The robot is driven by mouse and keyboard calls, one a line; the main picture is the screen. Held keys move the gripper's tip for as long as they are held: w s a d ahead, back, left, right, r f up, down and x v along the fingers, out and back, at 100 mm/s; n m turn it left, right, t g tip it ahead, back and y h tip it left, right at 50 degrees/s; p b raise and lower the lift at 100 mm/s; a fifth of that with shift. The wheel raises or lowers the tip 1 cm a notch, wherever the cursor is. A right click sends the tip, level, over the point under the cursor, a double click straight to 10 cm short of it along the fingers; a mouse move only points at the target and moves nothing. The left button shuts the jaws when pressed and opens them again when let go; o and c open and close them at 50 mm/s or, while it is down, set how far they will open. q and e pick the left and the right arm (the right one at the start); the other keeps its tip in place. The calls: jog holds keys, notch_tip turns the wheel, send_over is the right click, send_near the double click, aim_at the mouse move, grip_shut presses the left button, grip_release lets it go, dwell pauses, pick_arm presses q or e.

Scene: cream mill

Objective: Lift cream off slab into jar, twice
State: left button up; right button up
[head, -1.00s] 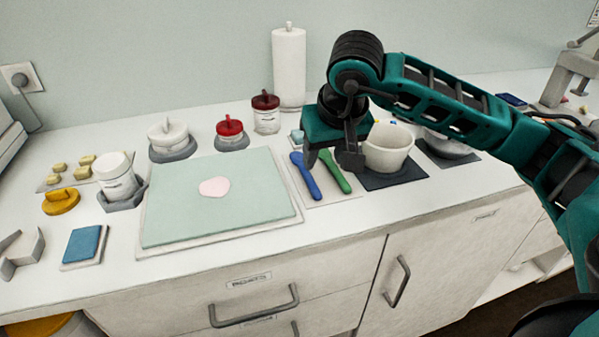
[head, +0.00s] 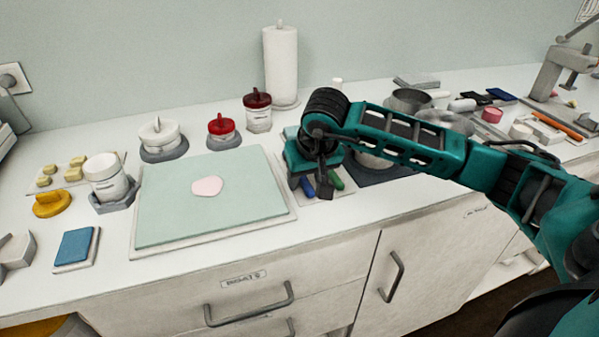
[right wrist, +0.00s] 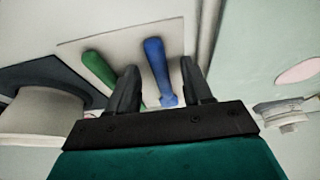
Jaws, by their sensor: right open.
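A pink patch of cream (head: 207,186) lies on the pale green slab (head: 165,222), and part of it shows in the right wrist view (right wrist: 298,72). A blue-handled tool (head: 308,187) and a green-handled tool (head: 336,181) lie side by side on a pale mat right of the slab. My right gripper (head: 314,192) is open and empty above them. In the right wrist view, the blue tool (right wrist: 156,62) lies between the finger lines, with the green tool (right wrist: 98,66) to the left. My left gripper is out of view.
Red-lidded jars (head: 222,128) and a white lidded pot (head: 158,136) stand behind the slab, near a paper roll (head: 281,62). A white bowl (right wrist: 42,112) stands on a dark mat beside the tools. A blue pad (head: 76,245) lies front left.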

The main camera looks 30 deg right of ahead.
grip_shut()
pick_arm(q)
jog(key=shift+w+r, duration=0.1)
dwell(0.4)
